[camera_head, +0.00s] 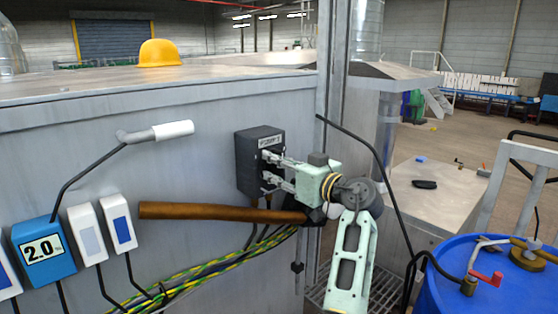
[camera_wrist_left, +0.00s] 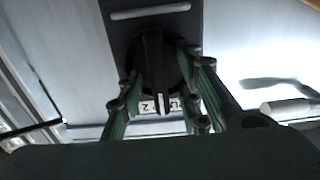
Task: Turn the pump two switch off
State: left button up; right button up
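The dark grey switch box (camera_head: 250,152) is fixed to the grey cabinet wall, with a light label at its upper front. My left gripper (camera_head: 268,168) is at its front face, its two fingers spread one above the other. The left wrist view shows the black rotary knob (camera_wrist_left: 153,62) between the fingers of my left gripper (camera_wrist_left: 161,75). They straddle the knob, with gaps beside its narrow grip; contact with its round base is unclear. A white label (camera_wrist_left: 160,105) with an upside-down "2" shows beyond the knob. My right gripper is not in view.
A brown pipe (camera_head: 215,212) and yellow-green cables (camera_head: 215,268) run below the box. White and blue modules (camera_head: 45,248) and a pale-tipped lever (camera_head: 160,132) are at left. A blue barrel (camera_head: 470,285) stands at lower right. A yellow helmet (camera_head: 159,53) lies on the cabinet top.

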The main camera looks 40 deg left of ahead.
pick_arm(q)
grip_shut()
dwell(0.3)
jog(key=shift+w+m, duration=0.1)
jog(key=shift+m, duration=0.3)
jog(key=m, duration=0.3)
jog(key=shift+w+b, duration=0.1)
jog(key=shift+b, duration=0.2)
jog(key=m, duration=0.3)
jog(key=shift+w+m, duration=0.15)
jog(key=shift+m, duration=0.15)
jog(key=m+p, duration=0.2)
jog(key=m, duration=0.2)
jog(key=shift+w+f+m, duration=0.1)
jog(key=shift+m, duration=0.2)
jog(key=shift+f+m+p, duration=0.15)
jog(key=shift+m+p, duration=0.85)
jog(key=shift+m, duration=0.45)
jog(key=shift+f+m+p, duration=0.15)
jog(key=shift+m+p, duration=0.85)
jog(key=shift+m, duration=0.45)
jog(key=shift+f, duration=0.1)
